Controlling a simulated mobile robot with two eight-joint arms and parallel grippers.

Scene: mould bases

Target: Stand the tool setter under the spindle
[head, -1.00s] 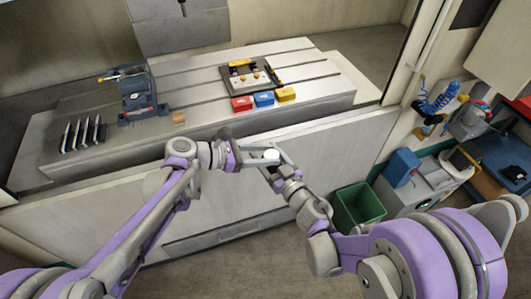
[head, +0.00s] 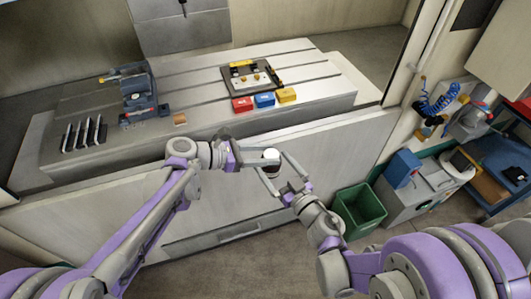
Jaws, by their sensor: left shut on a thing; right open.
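The tool setter (head: 271,155), a small round piece with a white top and a dark lower part, is in front of the machine table. My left gripper (head: 266,159) is shut on it from the left. My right gripper (head: 270,164) is open, with its fingers spread on either side of the tool setter. Whether they touch it cannot be told. The spindle (head: 183,6) shows only in part at the top edge, above the back of the table. The tool setter is well to the front and right of it.
A small brown block (head: 180,118) lies near the front. A green bin (head: 358,207) stands right.

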